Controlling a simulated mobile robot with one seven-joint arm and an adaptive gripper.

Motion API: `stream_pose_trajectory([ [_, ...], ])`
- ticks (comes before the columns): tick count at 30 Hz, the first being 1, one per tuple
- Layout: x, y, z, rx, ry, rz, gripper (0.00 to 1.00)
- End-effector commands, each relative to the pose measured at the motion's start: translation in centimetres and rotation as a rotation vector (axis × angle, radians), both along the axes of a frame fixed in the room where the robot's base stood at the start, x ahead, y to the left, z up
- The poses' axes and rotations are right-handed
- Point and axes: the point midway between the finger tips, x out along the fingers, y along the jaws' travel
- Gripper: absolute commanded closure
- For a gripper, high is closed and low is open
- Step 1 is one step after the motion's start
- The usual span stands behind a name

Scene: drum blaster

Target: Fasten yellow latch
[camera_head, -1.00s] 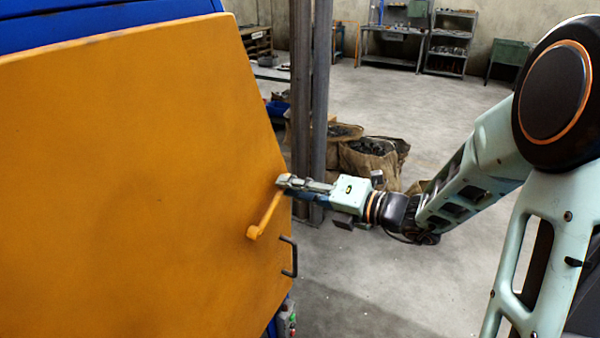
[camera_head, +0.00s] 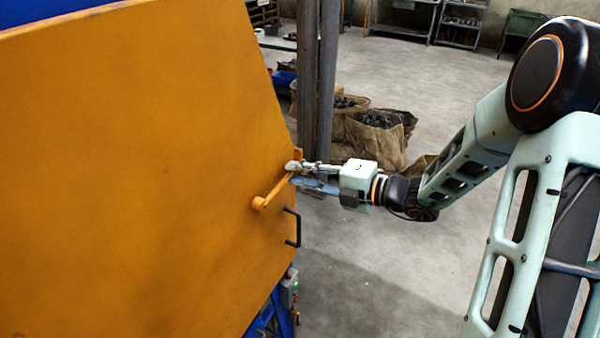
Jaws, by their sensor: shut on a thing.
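The yellow latch (camera_head: 271,194) is a short bar on the right edge of the large orange-yellow door (camera_head: 130,160). Its round pivot is at the lower left, and the bar slants up to the right toward the door's edge. My gripper (camera_head: 292,169) reaches in from the right and is shut on the upper end of the latch. The fingers hide part of that end. A small yellow piece shows just above and behind the fingertips at the door's edge; I cannot tell whether it belongs to the latch.
A black handle (camera_head: 292,227) sits on the door just below the latch. A blue frame with a small control box (camera_head: 288,288) is under the door. A grey steel post (camera_head: 318,80) and sacks (camera_head: 376,138) stand behind my gripper. The floor at lower right is clear.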

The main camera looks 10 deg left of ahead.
Motion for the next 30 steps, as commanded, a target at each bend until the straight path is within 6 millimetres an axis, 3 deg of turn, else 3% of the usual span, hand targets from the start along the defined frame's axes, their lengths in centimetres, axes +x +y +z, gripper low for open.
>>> stream_pose_trajectory([
  [8,-0.1,-0.1,-0.3,-0.004,0.005,0.0,1.0],
  [9,-0.1,-0.1,-0.3,-0.004,0.005,0.0,0.75],
  [10,-0.1,0.0,-0.3,-0.004,0.005,0.0,0.73],
  [20,-0.2,-0.4,-0.1,-0.003,0.002,0.0,0.73],
  [23,-0.5,-1.4,0.1,-0.003,0.002,-0.003,0.73],
  [30,-2.3,-6.0,1.1,-0.005,0.002,-0.005,0.73],
])
